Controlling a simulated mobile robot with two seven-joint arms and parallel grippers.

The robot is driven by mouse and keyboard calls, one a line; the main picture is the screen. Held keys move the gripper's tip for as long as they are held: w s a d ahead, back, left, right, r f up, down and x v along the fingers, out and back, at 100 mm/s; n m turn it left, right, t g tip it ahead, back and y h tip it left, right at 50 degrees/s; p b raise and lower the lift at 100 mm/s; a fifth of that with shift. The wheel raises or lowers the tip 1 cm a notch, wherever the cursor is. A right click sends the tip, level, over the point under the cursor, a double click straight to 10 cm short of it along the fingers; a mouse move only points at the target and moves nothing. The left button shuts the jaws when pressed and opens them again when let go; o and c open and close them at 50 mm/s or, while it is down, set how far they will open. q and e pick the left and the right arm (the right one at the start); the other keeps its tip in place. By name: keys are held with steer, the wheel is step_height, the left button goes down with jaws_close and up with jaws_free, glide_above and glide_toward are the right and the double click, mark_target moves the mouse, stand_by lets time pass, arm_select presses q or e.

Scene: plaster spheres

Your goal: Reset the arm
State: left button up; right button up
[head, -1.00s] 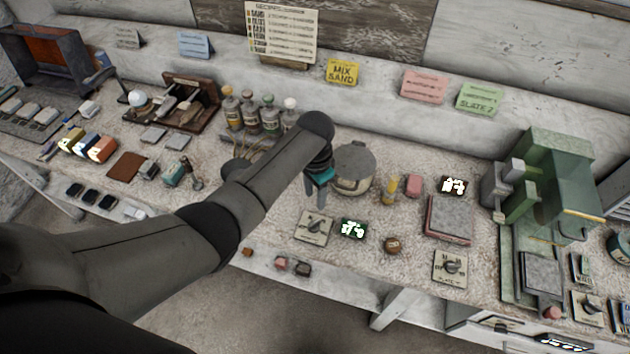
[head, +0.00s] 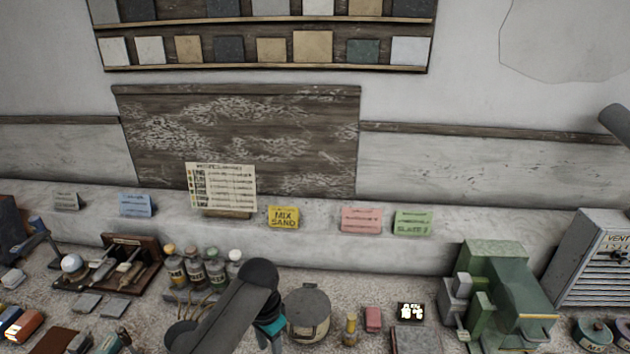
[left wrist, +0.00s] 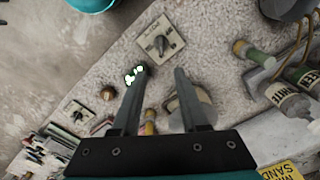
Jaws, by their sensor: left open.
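My left arm reaches in from the bottom of the head view, its wrist with a teal band (head: 270,326) beside the round lidded pot (head: 307,312). The fingers are cut off by the lower edge there. In the left wrist view my left gripper (left wrist: 162,72) is open, its two dark fingers apart with nothing between them but bench top. A small dark display with lit digits (left wrist: 134,74) is by the left finger. My right gripper is in neither view.
Several bottles (head: 200,268) stand left of my wrist. A green machine (head: 497,290) and a grey vented box (head: 606,260) stand at the right. A yellow sign (head: 284,217), a pink sign (head: 361,220) and a green sign (head: 412,223) line the back ledge. Tile shelves (head: 265,45) hang above.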

arm_select(q)
steer(key=s+f+n+t+h, duration=0.1)
steer(key=s+n+t, duration=0.1)
steer(key=s, duration=1)
steer(key=s+a+r+n+t, duration=0.2)
steer(key=s+a+r+n, duration=0.15)
steer(key=s+r, duration=0.55)
steer(key=s+f+g+b, duration=0.3)
steer(key=f+b, duration=0.9)
steer(key=f, duration=2.2)
steer(key=s+a+f+b, duration=0.1)
steer(key=s+f+b, duration=0.2)
steer(key=f, duration=0.6)
steer(key=s+a+f+b, duration=0.1)
steer(key=s+f+b, duration=0.3)
steer(key=s+f, duration=0.4)
steer(key=s+a+f+y+b, duration=0.1)
steer(key=s+f+b, duration=0.3)
steer(key=f, duration=0.5)
steer(key=shift+s+f, duration=0.35)
steer(key=shift+s, duration=0.65)
steer(key=shift+m, duration=0.25)
